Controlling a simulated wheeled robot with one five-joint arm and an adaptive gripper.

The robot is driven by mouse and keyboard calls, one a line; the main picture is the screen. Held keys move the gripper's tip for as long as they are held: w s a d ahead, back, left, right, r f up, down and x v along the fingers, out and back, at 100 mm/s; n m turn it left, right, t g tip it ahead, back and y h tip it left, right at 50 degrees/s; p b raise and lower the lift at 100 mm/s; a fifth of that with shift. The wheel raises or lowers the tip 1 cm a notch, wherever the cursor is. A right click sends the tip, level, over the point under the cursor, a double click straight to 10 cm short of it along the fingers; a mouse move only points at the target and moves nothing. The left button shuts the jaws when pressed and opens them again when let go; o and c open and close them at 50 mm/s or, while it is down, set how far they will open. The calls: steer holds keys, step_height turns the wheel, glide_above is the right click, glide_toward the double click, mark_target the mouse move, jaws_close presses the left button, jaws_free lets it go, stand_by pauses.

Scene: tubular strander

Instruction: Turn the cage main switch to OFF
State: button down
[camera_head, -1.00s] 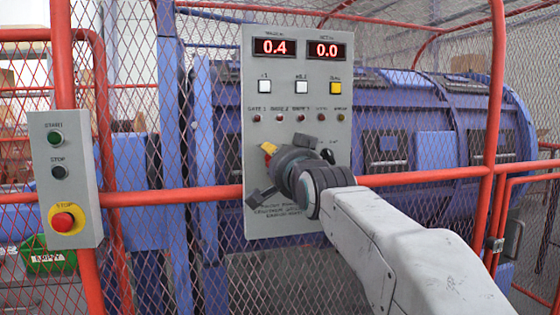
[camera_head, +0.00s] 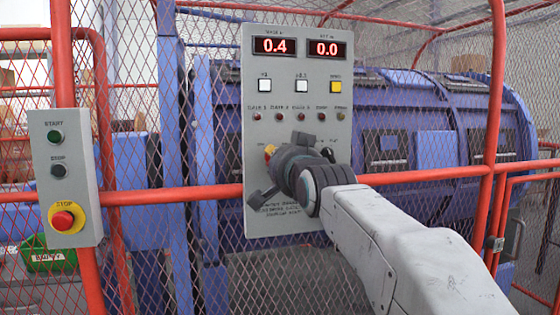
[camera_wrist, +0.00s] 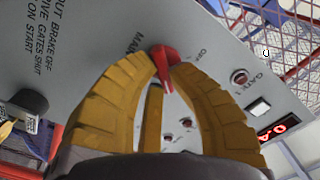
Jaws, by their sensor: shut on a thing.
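The cage main switch has a red handle (camera_wrist: 165,60), seen in the wrist view between the fingertips. My gripper (camera_wrist: 165,68) has its yellow fingers closed around this handle. In the head view my gripper (camera_head: 272,155) is against the left middle of the grey control panel (camera_head: 255,220). A little red of the switch handle (camera_head: 270,149) shows there beside the dark gripper body. The lettering around the switch is partly hidden and too small to read surely, so I cannot tell its exact setting.
The panel carries two red displays (camera_head: 300,48), square buttons (camera_head: 301,87) and a row of small lamps (camera_head: 300,117). A black knob (camera_head: 327,155) sits right of my gripper. A start/stop box (camera_head: 64,180) with a red stop button (camera_head: 63,220) hangs left. Red rails (camera_head: 170,196) and mesh surround the panel.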

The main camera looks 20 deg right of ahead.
steer(key=shift+a+r+n+b, duration=0.1)
steer(key=shift+r+n+b, duration=0.1)
steer(key=shift+n, duration=2.7)
steer(key=shift+a+r+n+b, duration=0.1)
steer(key=shift+r+n+b, duration=0.05)
steer(key=shift+n, duration=2.75)
steer(key=shift+a+r+n+b, duration=0.1)
steer(key=shift+r+n+b, duration=0.1)
steer(key=shift+n, duration=2.7)
steer(key=c, duration=1.1)
jaws_free()
steer(key=shift+f, duration=0.15)
steer(key=shift+c, duration=0.2)
steer(key=s, duration=1.2)
steer(key=shift+p, duration=0.4)
